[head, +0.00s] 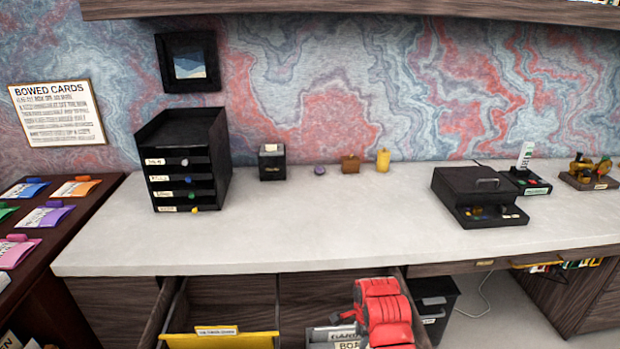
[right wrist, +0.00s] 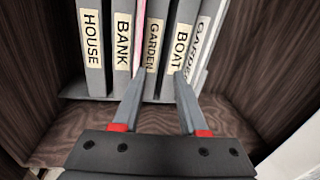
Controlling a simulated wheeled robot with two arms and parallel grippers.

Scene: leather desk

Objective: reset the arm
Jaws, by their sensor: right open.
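My right arm (head: 385,315), red, reaches down into the open desk drawer at the bottom of the head view. Its gripper (right wrist: 160,82) shows in the right wrist view, open, with red marks at the finger bases. A pinkish strip (right wrist: 140,35) shows between BANK and GARDEN. My left gripper is not in view.
The drawer's dark wooden walls (right wrist: 268,65) stand close on both sides of the files. A yellow folder (head: 220,341) sits in the drawer's left part. On the desktop (head: 310,225) are a black drawer unit (head: 185,160) and a black case (head: 478,190); the front middle is clear.

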